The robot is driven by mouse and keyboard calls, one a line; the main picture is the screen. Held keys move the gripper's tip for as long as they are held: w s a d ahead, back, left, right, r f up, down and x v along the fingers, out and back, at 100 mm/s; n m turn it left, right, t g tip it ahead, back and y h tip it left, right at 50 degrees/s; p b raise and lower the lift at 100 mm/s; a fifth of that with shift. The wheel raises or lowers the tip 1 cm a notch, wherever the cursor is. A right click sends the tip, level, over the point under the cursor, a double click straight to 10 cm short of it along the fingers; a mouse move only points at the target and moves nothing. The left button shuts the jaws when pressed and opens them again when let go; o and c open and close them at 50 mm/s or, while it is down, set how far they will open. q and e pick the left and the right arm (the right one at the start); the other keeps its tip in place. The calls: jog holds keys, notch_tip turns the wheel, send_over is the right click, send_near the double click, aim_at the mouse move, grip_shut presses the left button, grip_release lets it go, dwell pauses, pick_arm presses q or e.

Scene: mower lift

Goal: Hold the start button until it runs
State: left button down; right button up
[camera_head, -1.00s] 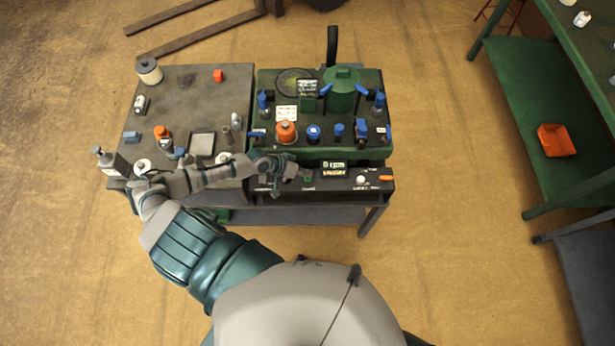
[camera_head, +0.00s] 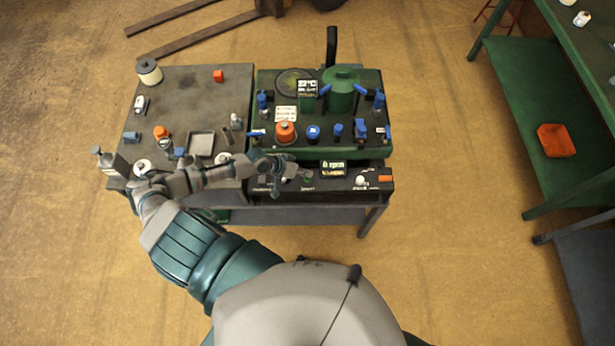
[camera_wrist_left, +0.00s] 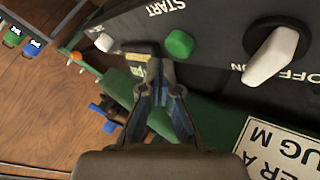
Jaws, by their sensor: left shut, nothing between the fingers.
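The green start button (camera_wrist_left: 179,43) sits on the dark control panel (camera_wrist_left: 220,18), beside the white START lettering. My left gripper (camera_wrist_left: 152,53) is shut and empty, with its fingertips close to the button in the left wrist view. A small gap shows between tips and button there; I cannot tell their height over the panel. In the head view, my left gripper (camera_head: 297,173) is over the left part of the panel front. A lit display (camera_head: 333,168) on the panel shows a small rpm reading. My right gripper is out of view.
A white switch knob (camera_wrist_left: 272,57) marked OFF and ON stands near the start button. A green machine top (camera_head: 350,140) carries several blue clamps and an orange-capped part (camera_head: 286,132). A grey bench (camera_head: 185,90) with loose items adjoins on the left.

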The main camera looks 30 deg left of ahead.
pick_arm(q)
jog(key=shift+f, duration=0.15)
jog(key=shift+d+f, duration=0.1)
jog(key=shift+f, duration=0.1)
jog(key=shift+s+f+b, duration=0.1)
jog(key=shift+f+b, duration=0.4)
jog(key=shift+b, duration=0.05)
dwell(0.6)
jog(key=shift+r, duration=0.15)
dwell(0.5)
jog(key=shift+r+p, duration=0.8)
jog(key=shift+p, duration=0.1)
